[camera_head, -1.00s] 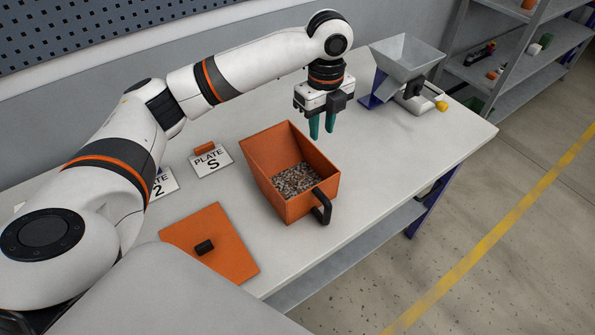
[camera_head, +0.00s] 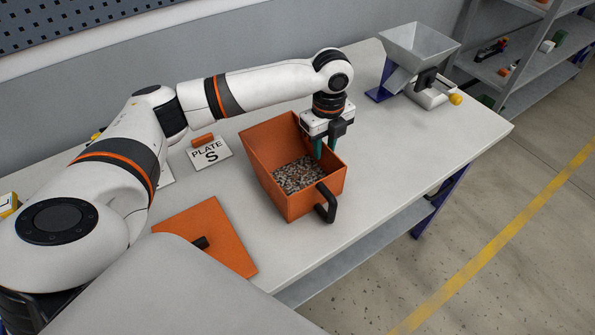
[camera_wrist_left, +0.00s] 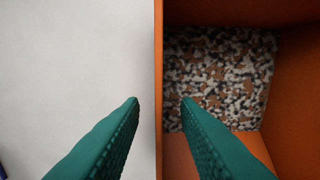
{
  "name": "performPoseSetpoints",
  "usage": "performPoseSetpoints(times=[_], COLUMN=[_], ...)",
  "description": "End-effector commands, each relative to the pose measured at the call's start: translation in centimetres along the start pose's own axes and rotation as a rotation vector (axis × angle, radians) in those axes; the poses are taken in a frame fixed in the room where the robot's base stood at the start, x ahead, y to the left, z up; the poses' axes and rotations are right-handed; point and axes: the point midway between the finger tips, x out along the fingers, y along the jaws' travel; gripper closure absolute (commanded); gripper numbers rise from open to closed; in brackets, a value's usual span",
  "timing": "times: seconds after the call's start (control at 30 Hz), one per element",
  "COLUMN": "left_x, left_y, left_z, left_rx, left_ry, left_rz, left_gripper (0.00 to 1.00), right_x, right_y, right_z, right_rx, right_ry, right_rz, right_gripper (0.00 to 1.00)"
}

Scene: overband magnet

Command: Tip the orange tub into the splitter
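The orange tub (camera_head: 285,205) stands upright on the bench, open at the top, with speckled grit (camera_head: 298,174) inside and a black handle (camera_head: 327,204) on its near right side. My left gripper (camera_head: 325,149) is at the tub's far right wall, pointing down. In the left wrist view the tub wall (camera_wrist_left: 158,60) runs between the two green fingers (camera_wrist_left: 160,105), which are apart, one outside and one over the inside. The splitter (camera_head: 420,50), a grey metal hopper on a blue stand with a yellow knob, stands at the far right of the bench. My right gripper does not show.
An orange lid (camera_head: 212,236) with a black knob lies in front of the tub at left. A "PLATE S" card (camera_head: 210,153) lies behind it. The bench (camera_head: 400,150) is clear between tub and splitter. Shelves (camera_head: 535,65) stand at far right.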

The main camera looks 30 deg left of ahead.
Motion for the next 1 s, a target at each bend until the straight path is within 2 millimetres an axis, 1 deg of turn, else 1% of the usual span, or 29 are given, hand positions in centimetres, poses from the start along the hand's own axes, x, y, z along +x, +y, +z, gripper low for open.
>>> performPoseSetpoints(times=[0.03,0.1,0.23,0.33,0.53,0.57,0.7,0.73,1.0], left_x=[0.9,2.0,3.6,4.1,4.1,4.1,4.1,4.1,4.0], left_y=[0.0,0.1,0.1,0.1,0.1,0.1,0.1,0.1,0.1], left_z=[0.0,-0.1,-0.1,-0.1,-0.1,-0.1,-0.1,-0.1,-0.1], left_rx=[-0.001,0.000,0.001,0.001,0.002,0.001,0.001,0.001,0.001], left_ry=[-0.001,-0.001,0.000,0.000,0.000,0.000,0.000,0.000,0.000], left_rz=[-0.003,-0.003,-0.002,0.000,0.000,0.000,0.000,0.000,0.001], left_gripper=[0.71,0.71,0.71,0.71,0.71,0.74,0.97,1.00,1.00], right_x=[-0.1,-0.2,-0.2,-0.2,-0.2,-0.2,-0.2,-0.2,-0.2], right_y=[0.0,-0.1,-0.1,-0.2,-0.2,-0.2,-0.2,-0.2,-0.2], right_z=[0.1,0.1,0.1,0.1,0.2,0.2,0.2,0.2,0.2], right_rx=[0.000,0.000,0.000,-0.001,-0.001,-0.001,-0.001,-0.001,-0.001], right_ry=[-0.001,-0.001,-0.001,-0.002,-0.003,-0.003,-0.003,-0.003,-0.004], right_rz=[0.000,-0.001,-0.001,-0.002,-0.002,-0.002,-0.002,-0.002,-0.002], right_gripper=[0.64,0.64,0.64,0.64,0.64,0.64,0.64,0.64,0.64])
